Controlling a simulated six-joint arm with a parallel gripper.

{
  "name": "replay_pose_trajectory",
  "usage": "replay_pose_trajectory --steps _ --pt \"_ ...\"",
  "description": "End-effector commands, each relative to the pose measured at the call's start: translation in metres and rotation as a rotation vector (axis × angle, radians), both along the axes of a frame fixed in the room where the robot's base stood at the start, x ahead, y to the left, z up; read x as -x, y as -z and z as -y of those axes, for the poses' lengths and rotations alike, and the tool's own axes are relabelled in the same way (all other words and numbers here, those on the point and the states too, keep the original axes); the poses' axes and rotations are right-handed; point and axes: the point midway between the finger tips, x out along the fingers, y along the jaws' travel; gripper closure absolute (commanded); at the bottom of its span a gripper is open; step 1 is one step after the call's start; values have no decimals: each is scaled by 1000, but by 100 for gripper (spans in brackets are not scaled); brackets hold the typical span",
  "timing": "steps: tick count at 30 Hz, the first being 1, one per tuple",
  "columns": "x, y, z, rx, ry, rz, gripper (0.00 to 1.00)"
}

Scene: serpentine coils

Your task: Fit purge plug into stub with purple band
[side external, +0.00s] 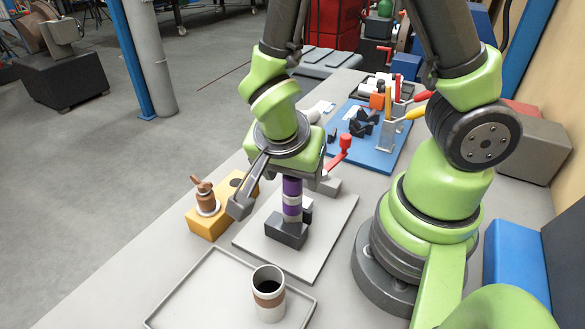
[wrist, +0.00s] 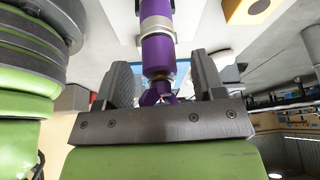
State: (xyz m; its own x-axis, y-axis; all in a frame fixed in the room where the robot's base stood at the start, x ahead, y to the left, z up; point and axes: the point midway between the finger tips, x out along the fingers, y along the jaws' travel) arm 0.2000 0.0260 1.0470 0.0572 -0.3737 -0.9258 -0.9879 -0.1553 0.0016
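A purple upright column (side external: 292,187) with pale bands stands in a dark grey block (side external: 286,231) on a light board. In the wrist view, the purple column (wrist: 157,55) has a pale collar and a small winged purple end near my palm. Whether this is plug, stub or both together is unclear. My gripper (side external: 286,197) points down over it, its fingers spread to either side. In the wrist view, my gripper (wrist: 163,75) shows gaps between each finger and the column, so it is open. The column's top is hidden by my wrist in the side view.
A brown winged fitting (side external: 205,195) sits on a yellow block (side external: 208,222) to the left. A pale cup with a brown band (side external: 269,293) stands on a grey tray (side external: 205,287) in front. A blue board (side external: 388,160) with tools lies behind. A red-handled piece (side external: 341,150) is close to my gripper.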

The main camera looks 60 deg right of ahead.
Motion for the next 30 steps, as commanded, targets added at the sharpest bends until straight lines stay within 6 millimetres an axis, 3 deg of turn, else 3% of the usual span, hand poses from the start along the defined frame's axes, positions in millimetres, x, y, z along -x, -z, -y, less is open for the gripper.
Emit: replay_pose_trajectory --steps 11,22,30 --pt "-1 -11 -4 1 -1 11 37" --pt "4 -71 -29 -5 -2 8 37" --pt "6 -94 -36 -14 -12 -2 37"
